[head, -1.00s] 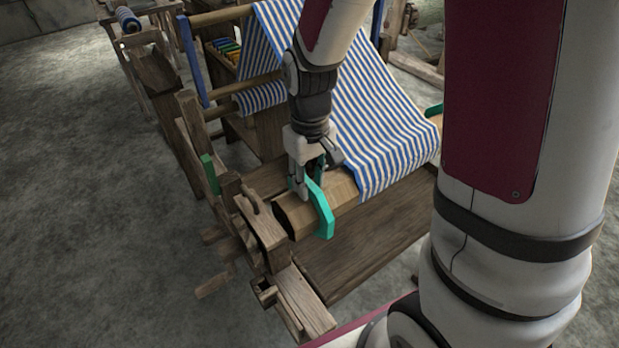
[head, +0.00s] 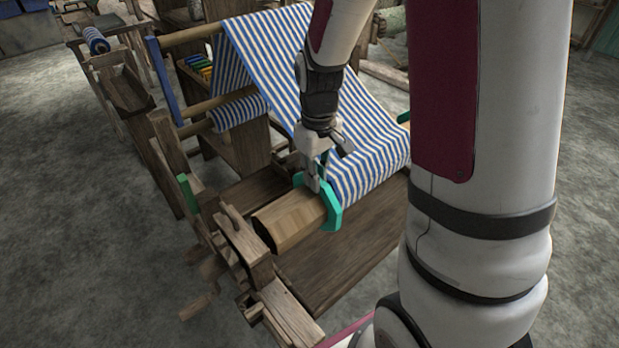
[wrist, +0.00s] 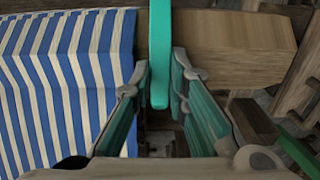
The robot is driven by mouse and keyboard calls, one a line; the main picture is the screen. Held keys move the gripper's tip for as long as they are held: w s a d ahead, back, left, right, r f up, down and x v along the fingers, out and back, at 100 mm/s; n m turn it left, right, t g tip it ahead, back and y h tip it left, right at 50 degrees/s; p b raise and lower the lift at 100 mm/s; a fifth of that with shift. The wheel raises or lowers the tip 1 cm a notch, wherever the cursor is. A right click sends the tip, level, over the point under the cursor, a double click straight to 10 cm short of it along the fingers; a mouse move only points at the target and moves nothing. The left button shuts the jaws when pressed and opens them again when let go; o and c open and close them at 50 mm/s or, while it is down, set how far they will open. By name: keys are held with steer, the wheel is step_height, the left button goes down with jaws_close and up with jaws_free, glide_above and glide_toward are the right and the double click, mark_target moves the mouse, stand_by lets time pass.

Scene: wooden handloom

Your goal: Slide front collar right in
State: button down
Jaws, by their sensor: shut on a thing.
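The teal collar (head: 332,214) sits around the wooden front beam (head: 290,225), close against the near edge of the blue-and-white striped cloth (head: 372,150). Bare beam shows between the collar and the beam's left end. My gripper (head: 318,180) reaches down from above and is shut on the collar's upper part. In the wrist view the collar (wrist: 160,45) stands between the two fingers, with the cloth (wrist: 60,80) just left of it and bare beam (wrist: 230,45) to its right. A small gap or contact between collar and cloth cannot be told apart.
A darker green piece (head: 404,117) shows at the far end of the beam, partly behind my arm. Another green piece (head: 187,194) is on the loom's left frame. Wooden frame parts (head: 240,240) stand by the beam's left end. Grey floor (head: 90,260) is clear at left.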

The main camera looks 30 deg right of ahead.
steer(key=shift+d, duration=0.25)
steer(key=c, duration=1.6)
jaws_free()
steer(key=shift+d, duration=0.1)
steer(key=shift+o, duration=0.2)
steer(key=shift+r, duration=0.15)
step_height(320, 180, up, 12)
